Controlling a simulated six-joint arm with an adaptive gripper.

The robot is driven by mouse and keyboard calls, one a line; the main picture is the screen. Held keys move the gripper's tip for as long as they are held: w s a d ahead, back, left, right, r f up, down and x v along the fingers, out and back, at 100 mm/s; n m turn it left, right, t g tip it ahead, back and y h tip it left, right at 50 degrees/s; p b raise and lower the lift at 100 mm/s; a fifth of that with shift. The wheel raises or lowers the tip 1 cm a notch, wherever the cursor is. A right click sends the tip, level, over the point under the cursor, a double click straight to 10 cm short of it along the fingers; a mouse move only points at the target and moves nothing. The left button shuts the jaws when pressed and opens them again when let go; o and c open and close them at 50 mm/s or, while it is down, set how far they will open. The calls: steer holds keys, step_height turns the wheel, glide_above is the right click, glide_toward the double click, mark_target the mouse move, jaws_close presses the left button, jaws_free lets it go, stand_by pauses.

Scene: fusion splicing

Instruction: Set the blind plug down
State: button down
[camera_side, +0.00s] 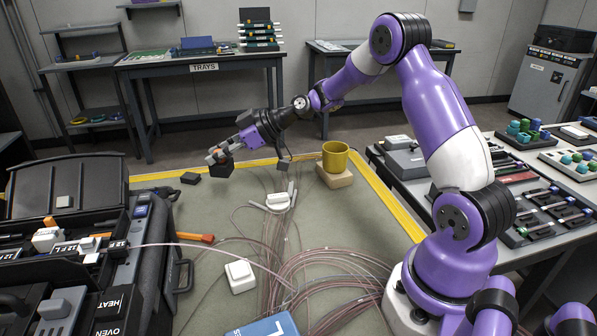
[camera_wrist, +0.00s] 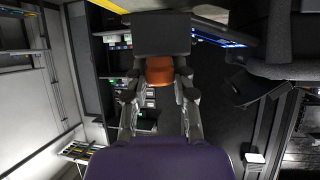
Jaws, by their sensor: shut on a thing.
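My gripper (camera_side: 216,154) is at the far left part of the work mat, with its fingers shut on a black block, which I take to be the blind plug (camera_side: 222,169). In the side view the block hangs from the fingertips near the yellow far edge; its height above the mat is hard to tell. In the wrist view my gripper (camera_wrist: 160,77) has a finger on each side of an orange part, and the dark block (camera_wrist: 160,34) shows just beyond it.
A small black block (camera_side: 190,178) lies on the mat just left of the held one. An open black case (camera_side: 70,190) stands at the left. A yellow cup (camera_side: 335,157) on a wooden block (camera_side: 334,178) stands to the right.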

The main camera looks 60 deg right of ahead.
steer(key=d+f, duration=0.1)
steer(key=d, duration=0.1)
steer(key=w+d+f, duration=0.1)
steer(key=d+f, duration=0.1)
steer(key=w+d+f, duration=0.1)
steer(key=d, duration=0.1)
steer(key=shift+d+f, duration=0.15)
steer(key=shift+d, duration=0.05)
steer(key=shift+f, duration=1.9)
steer(key=shift+f, duration=0.15)
steer(key=c, duration=0.7)
jaws_free()
